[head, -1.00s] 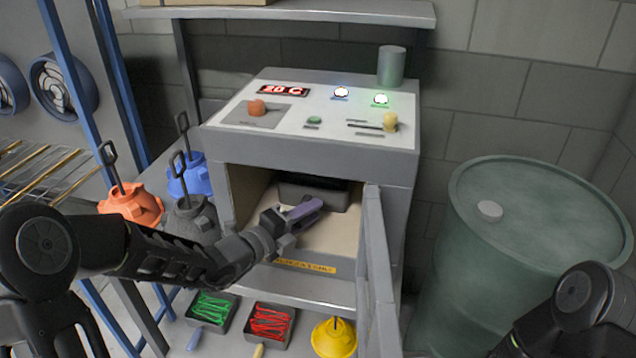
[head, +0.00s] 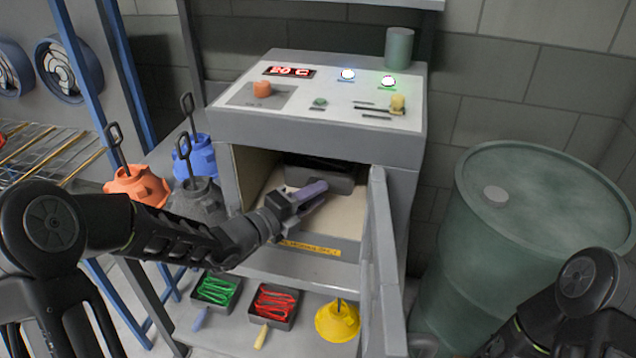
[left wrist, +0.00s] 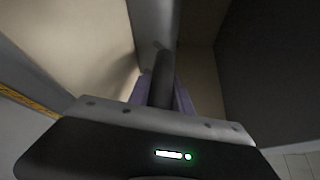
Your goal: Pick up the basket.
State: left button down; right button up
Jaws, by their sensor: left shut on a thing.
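The basket (head: 325,178) is a dark grey tray inside the open chamber of the grey oven (head: 315,130). It sits toward the back of the chamber, above the pale floor. Whether it touches that floor cannot be told. My left gripper (head: 312,192), with purple fingers, reaches in through the opening. It is shut on the basket's handle. In the left wrist view the dark handle (left wrist: 161,82) runs between the two purple fingers, away toward the basket. The fingers hide part of the handle in the head view. My right gripper is out of view; only my right arm shows.
The oven door (head: 381,260) stands open at the right of the chamber. A green drum (head: 535,235) is at the right. Orange (head: 137,187), black and blue weights stand left of the oven. Trays of green and red items and a yellow funnel (head: 337,322) lie below.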

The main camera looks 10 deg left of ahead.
pick_arm(q)
jog(key=shift+r, duration=0.1)
jog(key=shift+s+r, duration=0.2)
jog(key=shift+r, duration=0.15)
notch_tip(320, 180, up, 6)
jog(key=shift+r, duration=0.25)
jog(key=s+a+b, duration=0.1)
jog(key=s+b, duration=1.1)
jog(key=s, duration=0.7)
jog(key=shift+s+a+f, duration=0.15)
jog(key=shift+s+a, duration=0.05)
jog(key=shift+s, duration=0.1)
